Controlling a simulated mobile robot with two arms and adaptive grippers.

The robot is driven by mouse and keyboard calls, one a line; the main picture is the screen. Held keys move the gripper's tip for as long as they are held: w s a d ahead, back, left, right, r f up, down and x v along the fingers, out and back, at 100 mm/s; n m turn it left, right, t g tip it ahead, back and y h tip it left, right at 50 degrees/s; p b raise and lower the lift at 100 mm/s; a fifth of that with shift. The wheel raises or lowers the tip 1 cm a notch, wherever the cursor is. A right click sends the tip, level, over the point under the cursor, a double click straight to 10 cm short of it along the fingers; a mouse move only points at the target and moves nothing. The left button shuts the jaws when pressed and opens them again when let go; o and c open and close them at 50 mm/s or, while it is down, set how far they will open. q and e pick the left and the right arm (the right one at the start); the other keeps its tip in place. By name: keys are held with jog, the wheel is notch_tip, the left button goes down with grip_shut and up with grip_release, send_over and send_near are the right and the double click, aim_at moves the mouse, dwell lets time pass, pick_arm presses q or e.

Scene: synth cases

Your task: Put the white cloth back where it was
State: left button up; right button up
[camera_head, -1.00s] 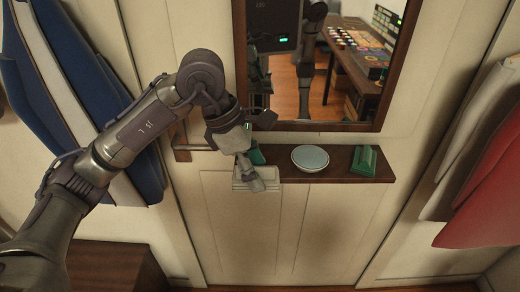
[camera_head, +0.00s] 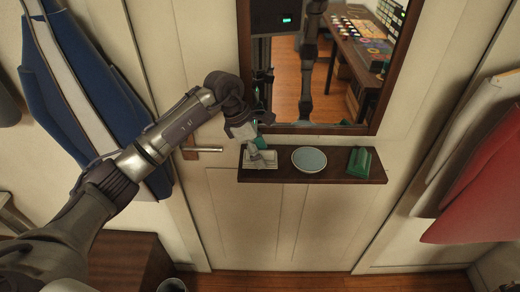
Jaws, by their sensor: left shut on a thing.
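The folded white cloth (camera_head: 262,163) is at the left end of the dark wooden shelf (camera_head: 310,177) under the mirror. It lies flat over the shelf top; I cannot tell whether its full weight rests there. My left gripper (camera_head: 257,151) comes down on it from above and is shut on it. The fingers hide part of the cloth's back edge. My right gripper is not in view.
On the shelf, a round pale dish (camera_head: 309,160) stands right of the cloth, and a green block-like object (camera_head: 359,160) is near the right end. The mirror (camera_head: 330,65) rises just behind. A door handle (camera_head: 203,149) is left of the shelf.

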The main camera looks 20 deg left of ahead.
pick_arm(q)
jog(key=shift+w+f+p, duration=0.1)
jog(key=shift+f+p, duration=0.15)
jog(key=shift+p, duration=0.15)
jog(key=shift+w+f, duration=0.1)
jog(key=shift+f, duration=0.15)
jog(key=shift+a+f, duration=0.1)
jog(key=shift+f, duration=0.2)
jog(key=o, duration=1)
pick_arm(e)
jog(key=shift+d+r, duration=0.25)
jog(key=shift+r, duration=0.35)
pick_arm(q)
jog(key=shift+r, duration=0.1)
